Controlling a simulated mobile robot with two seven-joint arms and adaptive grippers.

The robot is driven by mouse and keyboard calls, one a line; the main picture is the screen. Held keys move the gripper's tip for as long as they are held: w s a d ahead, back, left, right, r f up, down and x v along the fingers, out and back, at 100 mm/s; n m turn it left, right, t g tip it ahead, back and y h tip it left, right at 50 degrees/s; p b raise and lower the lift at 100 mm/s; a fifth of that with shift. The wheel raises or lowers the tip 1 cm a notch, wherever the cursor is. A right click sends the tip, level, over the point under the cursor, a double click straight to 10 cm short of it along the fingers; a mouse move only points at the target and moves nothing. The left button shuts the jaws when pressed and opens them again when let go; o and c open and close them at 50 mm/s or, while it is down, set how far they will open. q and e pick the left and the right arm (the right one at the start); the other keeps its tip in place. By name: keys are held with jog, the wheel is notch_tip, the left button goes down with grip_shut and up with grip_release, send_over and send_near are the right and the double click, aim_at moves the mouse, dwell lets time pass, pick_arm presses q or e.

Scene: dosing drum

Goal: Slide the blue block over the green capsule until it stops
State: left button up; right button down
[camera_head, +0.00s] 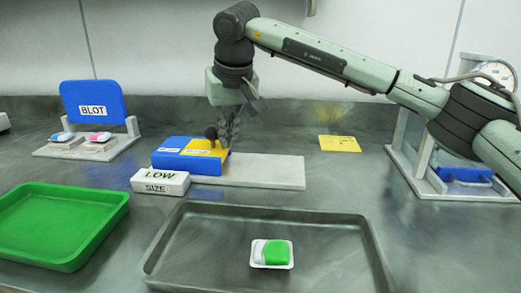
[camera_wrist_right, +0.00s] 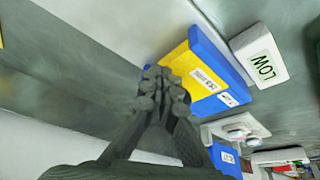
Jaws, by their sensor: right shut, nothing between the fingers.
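A blue block (camera_head: 172,158) with a yellow part (camera_head: 205,148) on its right sits at the left end of a pale flat rail (camera_head: 262,171). It also shows in the wrist view as a blue body (camera_wrist_right: 222,62) with a yellow labelled part (camera_wrist_right: 190,68). My right gripper (camera_head: 222,142) points down at the yellow part's right end, shut with nothing held. In the wrist view its closed fingers (camera_wrist_right: 165,85) overlap the yellow edge; I cannot tell whether they touch. A green capsule (camera_head: 278,251) lies in a small white holder (camera_head: 271,266). My left gripper is out of view.
The holder stands in a wide grey tray (camera_head: 190,270) at the front. A white LOW SIZE block (camera_head: 160,181) is beside the blue block. A green tray (camera_head: 60,225), a blue BLOT board (camera_head: 93,101), a yellow card (camera_head: 340,144) and a gauge stand (camera_head: 440,185) surround it.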

jog(key=shift+s+d, duration=0.2)
jog(key=shift+d, duration=0.5)
notch_tip(320, 180, up, 8)
jog(key=p, duration=0.3)
dwell(0.5)
